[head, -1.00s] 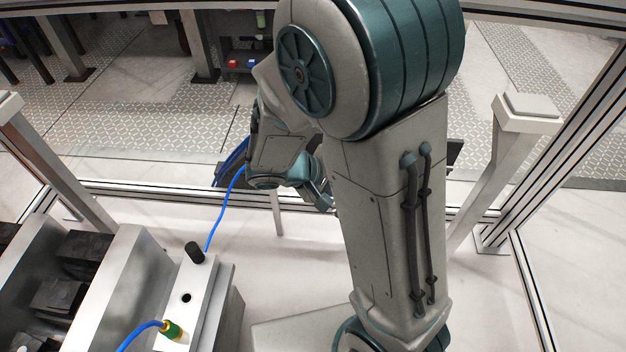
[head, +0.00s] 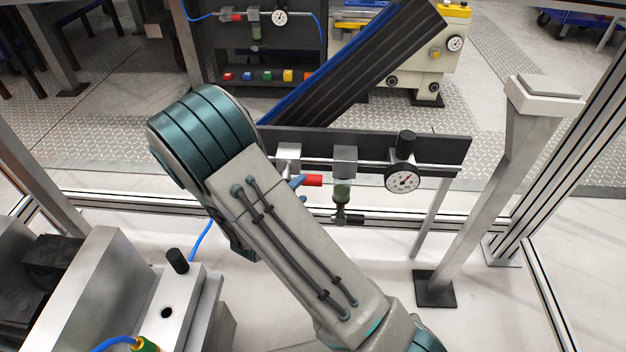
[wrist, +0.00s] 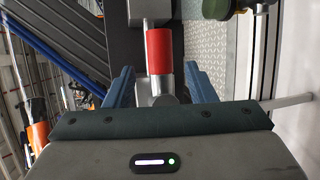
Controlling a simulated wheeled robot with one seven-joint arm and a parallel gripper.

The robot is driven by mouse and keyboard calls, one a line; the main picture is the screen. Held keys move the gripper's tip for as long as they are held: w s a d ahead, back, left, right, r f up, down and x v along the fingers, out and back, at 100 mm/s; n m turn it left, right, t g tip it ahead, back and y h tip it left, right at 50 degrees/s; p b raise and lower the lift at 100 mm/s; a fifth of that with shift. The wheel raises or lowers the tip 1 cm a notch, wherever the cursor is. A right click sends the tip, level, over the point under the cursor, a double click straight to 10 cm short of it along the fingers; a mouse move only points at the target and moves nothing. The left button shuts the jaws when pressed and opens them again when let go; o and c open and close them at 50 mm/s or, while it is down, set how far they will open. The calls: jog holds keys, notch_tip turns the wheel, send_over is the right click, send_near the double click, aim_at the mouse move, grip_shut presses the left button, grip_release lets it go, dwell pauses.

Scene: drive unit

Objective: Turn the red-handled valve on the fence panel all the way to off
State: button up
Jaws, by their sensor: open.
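The red valve handle (head: 313,180) sticks out sideways to the right, in front of the dark fence panel (head: 452,148), near a silver valve body (head: 289,158). My gripper (head: 299,186) is at the valve in the head view, mostly hidden behind my arm, with blue fingertips showing beside the handle. In the wrist view my gripper (wrist: 161,88) is open. Its two blue fingers stand on either side of the silver part at the handle's base, with gaps showing. The red handle (wrist: 159,50) runs upward from there. Contact is not visible.
A filter with a green bowl (head: 342,190) and a white gauge (head: 403,180) with a black knob sit right of the handle. A metal fixture (head: 190,300) with a blue hose is at lower left.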

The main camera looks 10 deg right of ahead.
aim_at(313, 178)
jog(key=b+x, duration=0.1)
jog(key=x, duration=0.7)
jog(key=shift+c, duration=0.3)
grip_shut()
